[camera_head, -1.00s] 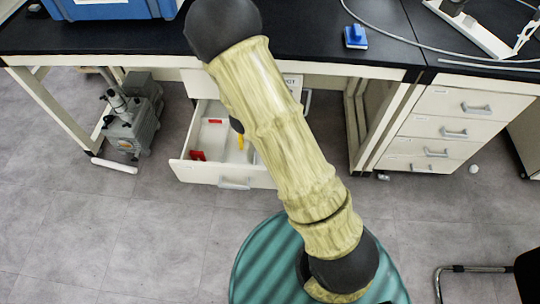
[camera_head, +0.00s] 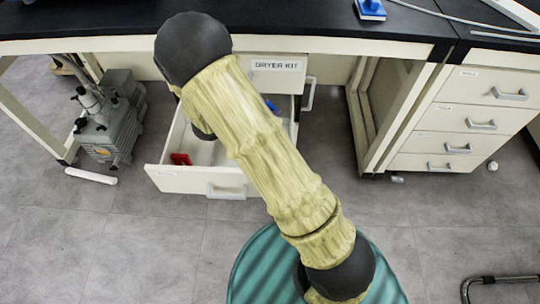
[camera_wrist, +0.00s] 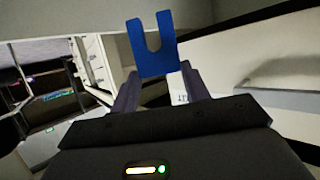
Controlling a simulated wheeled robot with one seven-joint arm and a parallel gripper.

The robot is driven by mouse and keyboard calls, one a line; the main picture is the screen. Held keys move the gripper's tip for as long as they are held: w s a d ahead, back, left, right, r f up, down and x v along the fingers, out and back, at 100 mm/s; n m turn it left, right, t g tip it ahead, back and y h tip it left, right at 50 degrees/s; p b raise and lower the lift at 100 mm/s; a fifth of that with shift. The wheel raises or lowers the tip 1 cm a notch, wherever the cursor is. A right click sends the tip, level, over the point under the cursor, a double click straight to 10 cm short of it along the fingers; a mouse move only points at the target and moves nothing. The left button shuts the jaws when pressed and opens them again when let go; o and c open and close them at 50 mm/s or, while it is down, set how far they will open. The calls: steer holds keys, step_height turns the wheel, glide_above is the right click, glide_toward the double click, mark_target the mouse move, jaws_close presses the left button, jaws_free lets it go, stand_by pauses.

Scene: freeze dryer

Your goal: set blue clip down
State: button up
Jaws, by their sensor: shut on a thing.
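The blue clip (camera_wrist: 153,58) is a flat U-shaped piece in the wrist view, its two prongs pointing up and away from my gripper (camera_wrist: 158,82). My gripper is shut on its base between the two fingers. In the head view my arm hides the gripper. A small blue bit (camera_head: 271,104) shows beside my arm over the right side of the open drawer (camera_head: 180,178); it may be the clip. I cannot tell how far the clip is from any surface.
A red object (camera_head: 180,159) lies in the open drawer. Above it is a panel labelled "DRYER KIT" (camera_head: 278,65). A blue-and-white item (camera_head: 370,10) stands on the black benchtop (camera_head: 300,22). A pump (camera_head: 110,115) stands left on the floor; a drawer cabinet (camera_head: 460,115) stands right.

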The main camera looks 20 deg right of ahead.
steer(key=shift+r, duration=0.1)
steer(key=shift+f+b, duration=1.3)
steer(key=shift+f, duration=1.2)
steer(key=shift+f, duration=0.1)
step_height(320, 180, down, 5)
steer(key=b, duration=0.2)
steer(key=shift+b, duration=0.4)
steer(key=o, duration=0.9)
steer(key=shift+o, duration=0.2)
